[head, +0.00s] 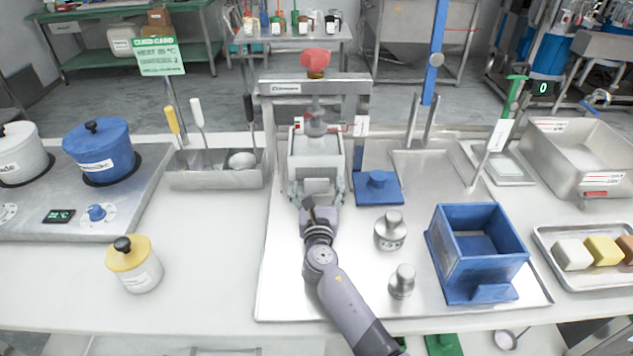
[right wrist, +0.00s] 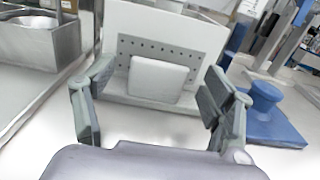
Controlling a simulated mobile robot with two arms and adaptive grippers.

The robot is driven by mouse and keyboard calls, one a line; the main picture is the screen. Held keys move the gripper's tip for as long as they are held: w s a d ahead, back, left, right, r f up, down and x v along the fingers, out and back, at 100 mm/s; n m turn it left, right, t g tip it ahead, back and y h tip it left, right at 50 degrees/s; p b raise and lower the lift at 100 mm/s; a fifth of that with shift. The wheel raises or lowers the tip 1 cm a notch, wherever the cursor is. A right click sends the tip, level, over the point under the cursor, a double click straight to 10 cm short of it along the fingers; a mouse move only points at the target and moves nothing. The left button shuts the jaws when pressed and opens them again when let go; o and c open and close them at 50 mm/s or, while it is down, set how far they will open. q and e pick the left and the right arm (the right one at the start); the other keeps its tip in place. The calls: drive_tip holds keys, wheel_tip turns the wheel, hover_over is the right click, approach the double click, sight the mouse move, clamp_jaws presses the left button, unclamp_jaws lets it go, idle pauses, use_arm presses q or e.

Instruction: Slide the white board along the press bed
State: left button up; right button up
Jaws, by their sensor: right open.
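The press (head: 314,88) has a metal frame, a screw and a red knob on top. Under its screw stands a white, box-like piece (head: 316,150) on the press bed (head: 285,275). In the right wrist view its near wall (right wrist: 200,62) has rows of small holes. A white block (right wrist: 158,80), seemingly part of the white board, sticks out at its near side, close to the bed. My right gripper (head: 317,192) is open, with one finger on each side of this block. Gaps show between fingers and block in the wrist view (right wrist: 158,95). My left gripper is out of view.
A blue knobbed lid (head: 378,187) lies just right of the press. Two metal weights (head: 390,232) (head: 402,281) and a blue open box (head: 478,250) stand further right. A utensil holder (head: 215,175) is at the left. The bed's front left is clear.

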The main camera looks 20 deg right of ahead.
drive_tip(key=shift+x, duration=1.4)
drive_tip(key=shift+c, duration=0.6)
clamp_jaws()
